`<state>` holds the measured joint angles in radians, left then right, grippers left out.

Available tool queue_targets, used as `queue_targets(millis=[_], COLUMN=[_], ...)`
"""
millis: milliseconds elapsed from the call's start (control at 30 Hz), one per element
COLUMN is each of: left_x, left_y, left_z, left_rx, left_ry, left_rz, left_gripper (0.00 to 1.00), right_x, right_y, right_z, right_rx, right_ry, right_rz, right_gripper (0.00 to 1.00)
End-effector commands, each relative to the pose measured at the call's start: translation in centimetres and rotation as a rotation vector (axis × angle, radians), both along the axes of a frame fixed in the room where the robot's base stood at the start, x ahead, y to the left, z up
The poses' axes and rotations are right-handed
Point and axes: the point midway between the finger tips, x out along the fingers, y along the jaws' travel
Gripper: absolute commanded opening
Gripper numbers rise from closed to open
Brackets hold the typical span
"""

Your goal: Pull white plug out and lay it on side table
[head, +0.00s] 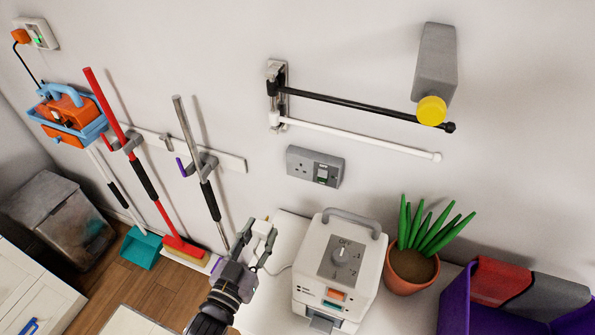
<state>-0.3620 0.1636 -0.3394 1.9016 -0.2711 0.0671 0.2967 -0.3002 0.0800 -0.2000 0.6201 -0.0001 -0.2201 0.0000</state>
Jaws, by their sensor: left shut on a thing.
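My left gripper (258,245) is near the bottom centre, at the left edge of the white side table (290,228). It is shut on the white plug (262,228), which shows between and above its fingers. The plug is away from the grey wall socket (315,167), which shows bare socket holes on its left half. A thin pale cord runs from near the gripper to the white appliance with a dial (341,262). The fingers hide part of the plug, and I cannot tell whether it touches the table. My right gripper is out of view.
A potted plant (411,268) stands right of the appliance, with a purple bin (457,300) beyond. A red broom (140,172) and a grey-handled pole (197,160) hang at left. Black (360,108) and white swing rails (360,141) project above the socket. Some table top behind the gripper is bare.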

Motion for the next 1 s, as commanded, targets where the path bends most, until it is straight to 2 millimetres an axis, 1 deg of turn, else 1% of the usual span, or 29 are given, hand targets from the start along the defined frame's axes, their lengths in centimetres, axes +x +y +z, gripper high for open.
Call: queue_targets(millis=[67,167,1000], left_x=[0.0,0.0,0.0], left_y=[0.0,0.0,0.0], left_z=[0.0,-0.6,-7.5], left_rx=[0.0,0.0,0.0], left_ry=[-0.001,-0.001,0.0], left_rz=[0.0,0.0,0.0], left_gripper=[0.0,0.0,0.0], right_x=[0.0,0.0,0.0], right_y=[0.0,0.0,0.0], right_z=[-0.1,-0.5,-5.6], right_rx=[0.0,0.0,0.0], right_ry=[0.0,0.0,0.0], right_rz=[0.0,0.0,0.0], right_gripper=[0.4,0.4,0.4])
